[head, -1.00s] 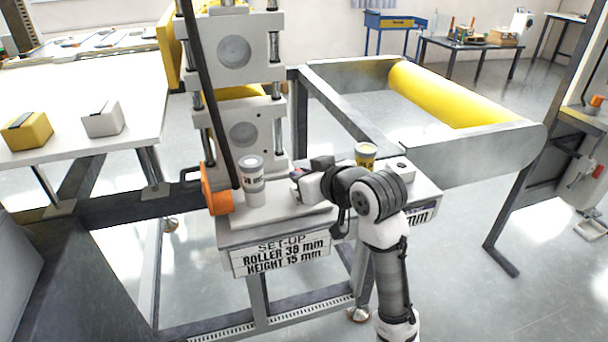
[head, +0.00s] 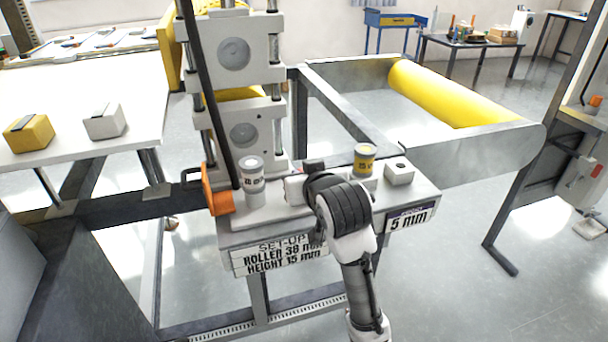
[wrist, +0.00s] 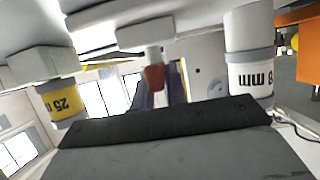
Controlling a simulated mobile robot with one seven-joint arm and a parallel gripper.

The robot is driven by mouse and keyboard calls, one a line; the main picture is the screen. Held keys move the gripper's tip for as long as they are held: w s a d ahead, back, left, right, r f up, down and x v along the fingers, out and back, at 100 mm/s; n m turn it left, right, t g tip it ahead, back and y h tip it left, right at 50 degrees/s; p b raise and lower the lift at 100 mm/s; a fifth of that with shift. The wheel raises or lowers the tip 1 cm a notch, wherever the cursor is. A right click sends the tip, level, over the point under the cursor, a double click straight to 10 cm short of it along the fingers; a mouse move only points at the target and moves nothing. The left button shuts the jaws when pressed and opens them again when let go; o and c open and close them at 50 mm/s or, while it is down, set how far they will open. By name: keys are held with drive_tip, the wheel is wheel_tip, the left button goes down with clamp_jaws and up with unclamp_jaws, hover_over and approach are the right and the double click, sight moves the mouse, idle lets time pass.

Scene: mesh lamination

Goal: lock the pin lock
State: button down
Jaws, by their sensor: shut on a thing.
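The pin lock seems to be the small white block with a stem and dull red tip (wrist: 154,78), seen in the middle of the wrist view, which is upside down. In the head view a dark red bit (head: 315,164) shows just beyond my wrist, between the two cups. My gripper (head: 308,182) is down at this spot, over the front shelf of the roller machine. My black-ringed wrist hides the fingers and most of the lock. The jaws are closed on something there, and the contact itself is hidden.
A grey-banded cup (head: 252,180) stands left of my gripper and a yellow-banded cup (head: 364,160) right of it. A white block (head: 399,173) is farther right. An orange part (head: 217,190) is at the shelf's left end. Roller uprights (head: 240,130) rise behind.

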drive_tip(key=c, duration=1.4)
unclamp_jaws()
drive_tip(key=shift+c, duration=0.2)
drive_tip(key=b+v, duration=0.6)
drive_tip(key=v, duration=0.7)
drive_tip(key=shift+s+b, duration=0.35)
drive_tip(key=shift+s, duration=0.05)
drive_tip(key=shift+r, duration=0.1)
